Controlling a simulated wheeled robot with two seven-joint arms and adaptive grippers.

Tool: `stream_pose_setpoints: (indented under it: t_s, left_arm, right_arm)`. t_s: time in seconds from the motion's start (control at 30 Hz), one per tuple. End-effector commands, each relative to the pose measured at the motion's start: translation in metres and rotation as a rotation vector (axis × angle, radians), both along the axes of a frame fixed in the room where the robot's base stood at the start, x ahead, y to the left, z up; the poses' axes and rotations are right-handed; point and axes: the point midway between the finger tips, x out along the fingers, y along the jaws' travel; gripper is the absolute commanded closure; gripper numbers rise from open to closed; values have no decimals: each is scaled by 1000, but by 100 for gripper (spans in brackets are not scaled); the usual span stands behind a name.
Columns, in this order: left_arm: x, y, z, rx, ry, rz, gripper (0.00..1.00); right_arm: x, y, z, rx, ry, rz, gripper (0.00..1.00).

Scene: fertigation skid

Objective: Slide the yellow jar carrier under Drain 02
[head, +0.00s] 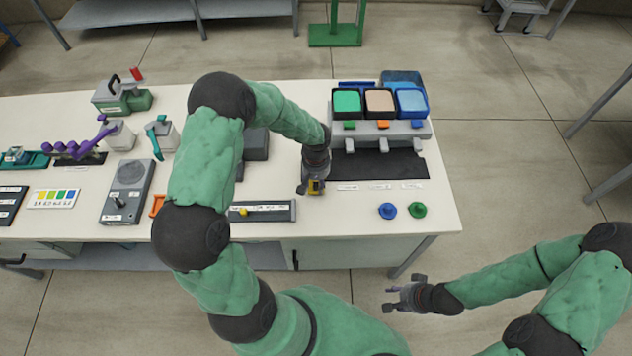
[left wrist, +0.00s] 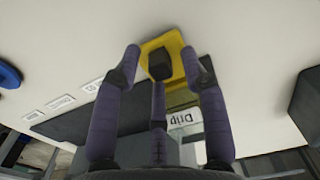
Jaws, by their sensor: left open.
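The yellow jar carrier (head: 314,187) is on the white bench top, partly hidden by my left gripper (head: 310,188). In the left wrist view the carrier (left wrist: 172,42) shows a yellow base with a dark block (left wrist: 160,65) on it. My left fingers (left wrist: 160,62) are open, one on each side of that block; contact cannot be told. A grey drain rack (head: 383,132) with three outlets, green, orange and blue, stands right of the carrier, behind a dark mat (head: 378,164). The outlet labels are too small to read. My right gripper (head: 402,292) is open and empty, off the bench front.
A grey strip (head: 275,211) with a yellow knob (head: 243,212) lies at the front edge, left of the carrier. A blue knob (head: 387,211) and a green knob (head: 417,210) stand in front of the mat. The mat is clear.

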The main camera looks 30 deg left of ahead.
Motion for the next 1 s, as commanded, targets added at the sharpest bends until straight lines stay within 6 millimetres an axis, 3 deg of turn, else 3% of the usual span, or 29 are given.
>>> stream_pose_setpoints:
  t_s: [0.13, 0.27, 0.3, 0.67, 0.87, 1.0]
  left_arm:
    - [0, 0, 0, 0, 0, 0, 60]
    - [0, 0, 0, 0, 0, 0, 96]
    - [0, 0, 0, -1, 1, 0, 100]
    - [3, -8, -1, -1, 3, -2, 100]
    - [20, -36, -3, -1, 3, -6, 100]
    - [37, -65, -4, 0, 4, -7, 100]
  right_arm:
    - [0, 0, 0, 0, 0, 0, 60]
    - [0, 0, 0, 0, 0, 0, 60]
    - [0, 0, 0, 0, 0, 0, 60]
    - [0, 0, -4, 0, 0, 0, 60]
    - [0, 0, -15, 0, 0, 0, 60]
    - [0, 0, -25, 0, 0, 0, 60]
